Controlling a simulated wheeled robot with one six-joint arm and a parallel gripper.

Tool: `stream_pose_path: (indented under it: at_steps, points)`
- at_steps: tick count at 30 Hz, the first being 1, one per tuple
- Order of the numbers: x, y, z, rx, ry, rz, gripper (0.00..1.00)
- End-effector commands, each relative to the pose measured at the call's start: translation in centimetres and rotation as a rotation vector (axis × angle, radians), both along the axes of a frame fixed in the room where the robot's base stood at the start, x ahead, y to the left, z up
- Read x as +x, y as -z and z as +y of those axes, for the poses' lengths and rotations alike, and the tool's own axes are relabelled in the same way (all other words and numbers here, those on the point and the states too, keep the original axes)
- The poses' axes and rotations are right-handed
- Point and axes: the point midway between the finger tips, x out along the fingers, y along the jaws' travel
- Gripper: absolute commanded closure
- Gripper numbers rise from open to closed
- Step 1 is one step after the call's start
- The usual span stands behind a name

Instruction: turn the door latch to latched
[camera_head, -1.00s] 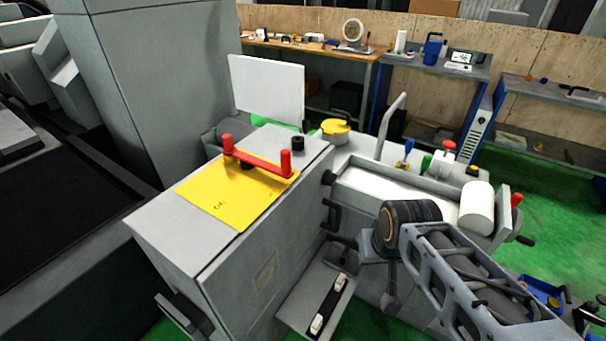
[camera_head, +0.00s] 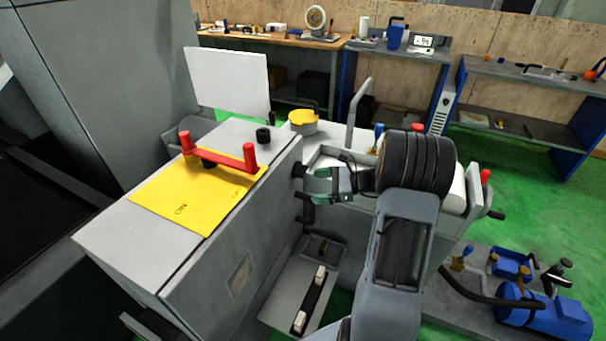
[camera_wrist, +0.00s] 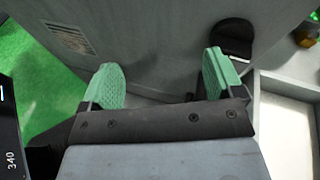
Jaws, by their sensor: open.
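My gripper (camera_head: 311,186) is open and empty, with its green-padded fingers pointing at the grey side panel of the machine (camera_head: 222,262). In the wrist view, my gripper (camera_wrist: 160,68) has its fingers wide apart, with only the panel between them. A black knob (camera_head: 299,170) is on the panel's edge by my upper finger. A black bar handle (camera_head: 306,212) is below. I cannot tell which fitting is the door latch, or its setting.
A yellow plate (camera_head: 180,206) with a red handle (camera_head: 218,152) is on the cabinet top. A white trough (camera_wrist: 287,130) lies to the right in the wrist view. A blue compressor (camera_head: 545,312) stands at the lower right. Green floor (camera_head: 545,190) is clear at right.

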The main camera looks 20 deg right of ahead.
Motion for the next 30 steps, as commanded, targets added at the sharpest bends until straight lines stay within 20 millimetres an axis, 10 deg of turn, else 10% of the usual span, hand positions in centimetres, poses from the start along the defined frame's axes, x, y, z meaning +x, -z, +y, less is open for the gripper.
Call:
stream_pose_path:
  at_steps: [6, 11, 30]
  points:
    - [1.6, 2.9, -6.7, 0.254, 0.235, 0.007, 0.13]
    - [2.2, 3.5, -8.2, 0.323, 0.296, 0.0, 0.13]
    - [10.1, 3.5, -1.1, 0.33, 0.302, 0.0, 0.13]
